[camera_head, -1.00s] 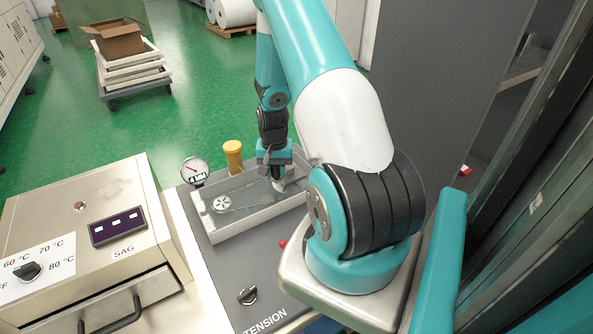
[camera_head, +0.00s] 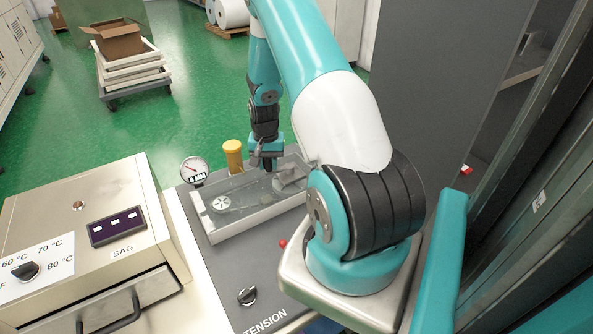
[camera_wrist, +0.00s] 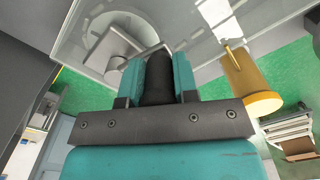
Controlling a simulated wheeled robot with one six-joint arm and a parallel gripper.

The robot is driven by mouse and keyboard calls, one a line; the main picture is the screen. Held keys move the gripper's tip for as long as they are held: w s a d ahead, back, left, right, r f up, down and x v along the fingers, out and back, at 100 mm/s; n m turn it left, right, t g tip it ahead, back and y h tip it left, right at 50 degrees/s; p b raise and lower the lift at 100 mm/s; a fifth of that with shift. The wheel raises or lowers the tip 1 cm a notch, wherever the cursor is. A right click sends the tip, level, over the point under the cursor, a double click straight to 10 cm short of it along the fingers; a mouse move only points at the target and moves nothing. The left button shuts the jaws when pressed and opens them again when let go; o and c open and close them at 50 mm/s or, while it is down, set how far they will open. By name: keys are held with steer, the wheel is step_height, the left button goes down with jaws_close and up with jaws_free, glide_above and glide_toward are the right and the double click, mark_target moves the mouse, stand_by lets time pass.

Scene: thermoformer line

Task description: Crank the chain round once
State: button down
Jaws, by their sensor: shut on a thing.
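My gripper (camera_wrist: 157,68) is shut on a black crank grip (camera_wrist: 157,84), with one teal finger on each side of it. In the head view my gripper (camera_head: 267,163) is over the back part of the clear-walled chain housing (camera_head: 222,229). A grey crank arm or hub (camera_wrist: 112,44) is beyond the fingers in the wrist view. It also shows at the right end of the housing in the head view (camera_head: 291,178). A pale spoked wheel (camera_head: 220,202) is at the housing's left end. The chain is hard to make out.
A yellow-capped post (camera_head: 233,156) stands close behind the housing, left of my gripper; it also shows in the wrist view (camera_wrist: 245,80). A round gauge (camera_head: 194,169) stands at the back left. A red knob (camera_head: 283,243) and a black TENSION knob (camera_head: 247,296) are in front.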

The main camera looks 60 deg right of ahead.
steer(key=shift+d, duration=0.1)
steer(key=shift+w+d, duration=0.65)
steer(key=shift+d, duration=0.2)
steer(key=shift+w+d+b, duration=0.15)
steer(key=shift+d+b, duration=0.15)
steer(key=shift+d, duration=0.15)
steer(key=shift+w+d, duration=0.2)
steer(key=shift+d, duration=0.45)
